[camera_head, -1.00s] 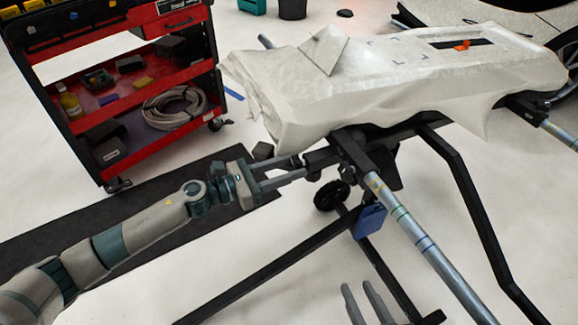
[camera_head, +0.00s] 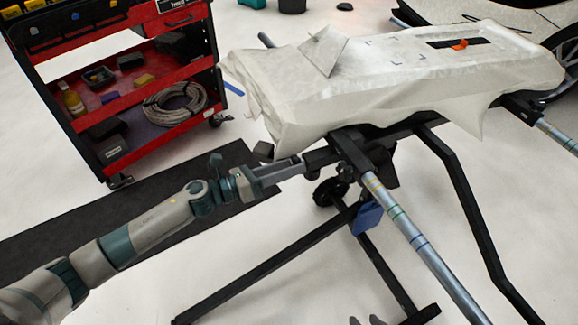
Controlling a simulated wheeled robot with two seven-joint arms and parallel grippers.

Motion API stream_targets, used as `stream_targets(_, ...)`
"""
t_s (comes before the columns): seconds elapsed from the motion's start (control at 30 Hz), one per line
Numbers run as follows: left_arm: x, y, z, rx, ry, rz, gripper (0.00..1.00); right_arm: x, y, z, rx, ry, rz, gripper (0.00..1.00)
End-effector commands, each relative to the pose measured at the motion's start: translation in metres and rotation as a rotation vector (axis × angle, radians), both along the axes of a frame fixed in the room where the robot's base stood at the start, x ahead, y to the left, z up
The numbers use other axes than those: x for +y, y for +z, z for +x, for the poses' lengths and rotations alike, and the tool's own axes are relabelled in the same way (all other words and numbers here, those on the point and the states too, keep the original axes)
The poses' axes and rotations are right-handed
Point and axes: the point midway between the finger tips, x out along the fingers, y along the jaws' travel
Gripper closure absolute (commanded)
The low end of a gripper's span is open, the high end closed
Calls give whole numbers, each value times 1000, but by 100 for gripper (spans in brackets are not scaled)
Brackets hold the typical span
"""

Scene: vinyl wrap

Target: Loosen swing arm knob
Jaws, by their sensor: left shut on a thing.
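My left gripper (camera_head: 300,167) reaches in from the left and is shut at the dark end of the stand's swing arm (camera_head: 320,157). The swing arm knob appears to be between its fingertips, mostly hidden by them. The fingers now line up one over the other in the picture. My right gripper (camera_head: 367,321) shows only as two fingertips at the bottom edge. They are apart with nothing between them, well below the knob.
A white-wrapped panel (camera_head: 400,75) lies on the black stand (camera_head: 460,195) above the swing arm. A striped metal tube (camera_head: 412,232) slopes to the lower right. A red tool cart (camera_head: 140,95) stands at the back left. A black mat (camera_head: 130,200) lies on the floor.

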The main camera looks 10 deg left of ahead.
Motion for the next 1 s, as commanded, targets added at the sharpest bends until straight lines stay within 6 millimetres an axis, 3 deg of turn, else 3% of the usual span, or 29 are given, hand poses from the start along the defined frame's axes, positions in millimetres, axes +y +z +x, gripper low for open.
stream_targets(0.03,1,1,1,-1,3,0,56,0,0,0,0,0,0,69)
stream_targets(0.1,1,1,1,-2,1,1,44,0,0,0,-1,0,0,69)
stream_targets(0.67,1,-2,0,-21,1,16,44,0,-3,0,-2,1,1,69)
stream_targets(1.0,1,-4,1,-226,0,154,44,0,-24,0,-2,1,1,69)
